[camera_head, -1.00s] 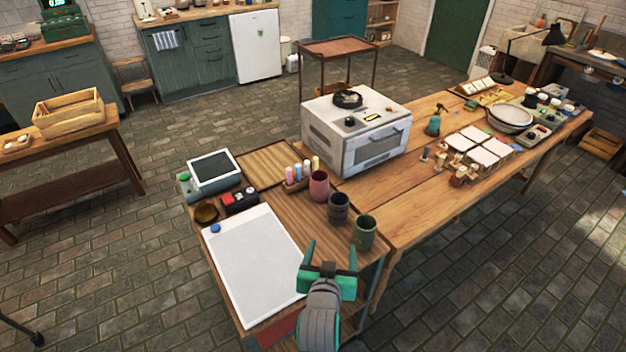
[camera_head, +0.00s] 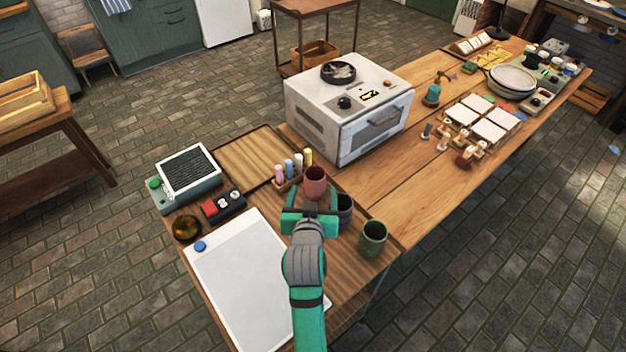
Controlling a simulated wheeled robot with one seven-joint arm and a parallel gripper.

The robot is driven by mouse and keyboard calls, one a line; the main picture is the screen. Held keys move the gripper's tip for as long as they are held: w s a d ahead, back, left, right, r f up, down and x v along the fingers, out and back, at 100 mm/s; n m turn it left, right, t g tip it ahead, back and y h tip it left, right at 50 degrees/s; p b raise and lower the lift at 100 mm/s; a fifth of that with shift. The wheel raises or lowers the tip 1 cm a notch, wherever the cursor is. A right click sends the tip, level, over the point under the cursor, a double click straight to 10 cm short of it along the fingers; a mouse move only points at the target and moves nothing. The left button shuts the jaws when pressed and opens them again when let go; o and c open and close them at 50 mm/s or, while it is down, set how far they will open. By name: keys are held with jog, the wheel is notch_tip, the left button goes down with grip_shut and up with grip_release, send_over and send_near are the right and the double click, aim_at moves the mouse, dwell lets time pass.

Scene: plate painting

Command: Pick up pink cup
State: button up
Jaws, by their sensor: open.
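The pink cup (camera_head: 315,181) stands upright on the wooden table, beside a small rack of coloured tubes. In this view the fingers lie to either side of the cup's lower part. I cannot tell whether they touch it or are still short of it. The lower part of the cup is partly hidden by my gripper.
A dark cup (camera_head: 345,207) stands close to the right of my gripper, partly hidden by it. A green cup (camera_head: 372,238) is farther right. The tube rack (camera_head: 290,184) is left of the pink cup. A white oven (camera_head: 350,105) stands behind. A white sheet (camera_head: 235,285) lies at left.

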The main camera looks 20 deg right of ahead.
aim_at(315, 171)
jog(key=x, duration=1)
jog(key=shift+w+d+f, duration=0.15)
jog(key=shift+w+f, duration=0.05)
jog(key=shift+w, duration=0.05)
jog(key=c, duration=1.4)
